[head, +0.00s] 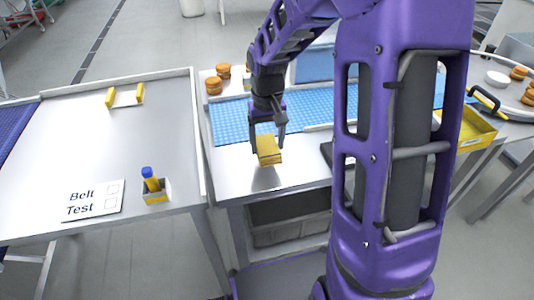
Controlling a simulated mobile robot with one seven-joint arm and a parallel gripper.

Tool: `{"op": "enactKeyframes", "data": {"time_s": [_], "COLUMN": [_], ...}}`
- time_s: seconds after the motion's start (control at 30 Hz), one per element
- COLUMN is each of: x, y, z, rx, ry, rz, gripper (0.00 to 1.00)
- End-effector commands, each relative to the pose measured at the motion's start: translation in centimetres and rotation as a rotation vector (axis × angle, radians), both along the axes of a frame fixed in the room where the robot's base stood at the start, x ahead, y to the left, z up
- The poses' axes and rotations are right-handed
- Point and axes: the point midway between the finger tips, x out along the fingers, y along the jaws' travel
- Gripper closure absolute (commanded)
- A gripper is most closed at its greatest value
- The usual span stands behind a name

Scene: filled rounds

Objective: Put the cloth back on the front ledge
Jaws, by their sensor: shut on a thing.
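My gripper (267,141) points down and is shut on the yellow folded cloth (268,152). The cloth is over the bare steel front ledge (303,174) of the middle table, in front of the blue belt. A darker patch shows on the steel just below the cloth. I cannot tell whether the cloth touches the ledge.
Round brown items (214,86) stand behind on the left of the blue belt (229,121). A yellow tray (477,131) is at right. A grey crate (285,222) sits below.

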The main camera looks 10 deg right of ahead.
Motion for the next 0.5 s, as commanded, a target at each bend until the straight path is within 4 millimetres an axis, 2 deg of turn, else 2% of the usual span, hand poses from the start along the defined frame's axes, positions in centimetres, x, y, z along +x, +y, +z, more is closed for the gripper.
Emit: {"op": "enactKeyframes", "data": {"time_s": [0.3, 0.5], "x": [-0.1, 0.0], "y": [0.0, 0.0], "z": [-3.7, -3.8], "rx": [0.0, 0.0], "ry": [0.002, -0.001], "rz": [0.001, 0.0], "gripper": [0.78, 0.78]}}
